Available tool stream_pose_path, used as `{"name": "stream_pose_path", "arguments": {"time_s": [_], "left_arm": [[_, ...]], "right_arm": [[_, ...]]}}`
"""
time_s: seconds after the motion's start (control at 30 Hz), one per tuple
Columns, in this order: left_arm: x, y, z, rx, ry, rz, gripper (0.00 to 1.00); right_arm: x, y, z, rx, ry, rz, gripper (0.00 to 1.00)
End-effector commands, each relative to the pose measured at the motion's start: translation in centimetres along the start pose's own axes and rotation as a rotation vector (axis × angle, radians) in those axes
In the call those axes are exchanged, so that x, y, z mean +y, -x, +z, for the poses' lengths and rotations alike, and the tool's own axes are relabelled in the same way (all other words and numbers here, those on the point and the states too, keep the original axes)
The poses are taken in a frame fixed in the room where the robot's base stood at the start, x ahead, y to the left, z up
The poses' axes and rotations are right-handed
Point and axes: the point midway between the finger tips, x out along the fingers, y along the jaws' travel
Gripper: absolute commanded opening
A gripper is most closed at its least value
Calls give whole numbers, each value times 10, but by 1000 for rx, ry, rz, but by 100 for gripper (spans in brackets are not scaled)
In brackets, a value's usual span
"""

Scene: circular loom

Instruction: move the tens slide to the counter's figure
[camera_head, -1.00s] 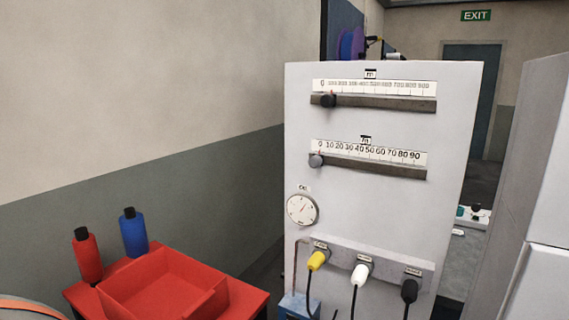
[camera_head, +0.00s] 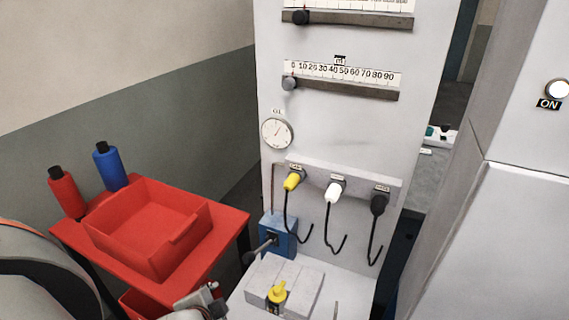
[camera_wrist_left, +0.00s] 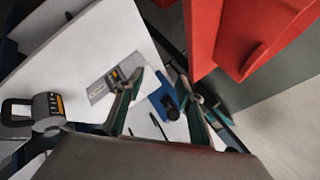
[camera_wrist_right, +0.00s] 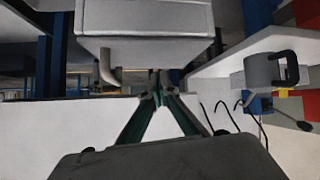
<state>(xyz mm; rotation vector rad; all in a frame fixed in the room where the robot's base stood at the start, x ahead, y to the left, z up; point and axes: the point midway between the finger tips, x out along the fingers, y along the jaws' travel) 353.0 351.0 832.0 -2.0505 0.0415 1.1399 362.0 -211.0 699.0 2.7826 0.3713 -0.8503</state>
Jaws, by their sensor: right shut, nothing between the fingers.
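The tens slide's dark grey knob (camera_head: 289,83) sits at the 0 end of the lower scale (camera_head: 343,74), marked 0 to 90, in the head view. A grey device with a handle and yellow marks in a dark window (camera_wrist_left: 48,108), probably the counter, shows in the left wrist view; I cannot read its figure. My left gripper (camera_head: 207,299) is at the bottom of the head view, well below the slide. In the left wrist view its fingers (camera_wrist_left: 160,80) are apart and empty. My right gripper (camera_wrist_right: 157,88) is shut and empty, outside the head view.
The upper slide's black knob (camera_head: 301,17) is at the left of its scale. Yellow, white (camera_head: 333,191) and black plugs with hanging cables jut from the panel below a dial (camera_head: 277,132). A red tray (camera_head: 150,263) and two bottles stand at left; a white cabinet (camera_head: 510,230) is at right.

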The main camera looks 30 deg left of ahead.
Motion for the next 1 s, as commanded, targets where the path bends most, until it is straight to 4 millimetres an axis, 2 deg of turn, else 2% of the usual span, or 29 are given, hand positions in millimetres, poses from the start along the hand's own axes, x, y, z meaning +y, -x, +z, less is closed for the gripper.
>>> {"name": "stream_pose_path", "arguments": {"time_s": [0.13,0.3,0.57,0.67,0.77,0.8,0.9,1.0], "left_arm": [[-21,15,10,-56,-27,-33,37],[-45,1,-39,94,60,-67,37],[-95,0,-117,337,194,-125,37],[-124,7,-154,464,260,-153,37],[-168,24,-201,638,345,-195,37],[-189,35,-221,721,384,-213,37],[-244,72,-265,936,481,-259,37],[-286,108,-291,1107,552,-291,37]], "right_arm": [[0,2,-1,-3,0,0,0],[0,1,2,-6,-1,0,0],[0,1,2,-6,-1,0,0],[0,1,2,-7,-1,0,0],[0,1,2,-7,-1,0,0],[0,1,2,-7,-1,0,0],[-1,1,2,-7,-2,0,0],[-1,1,2,-7,-2,-1,0]]}}
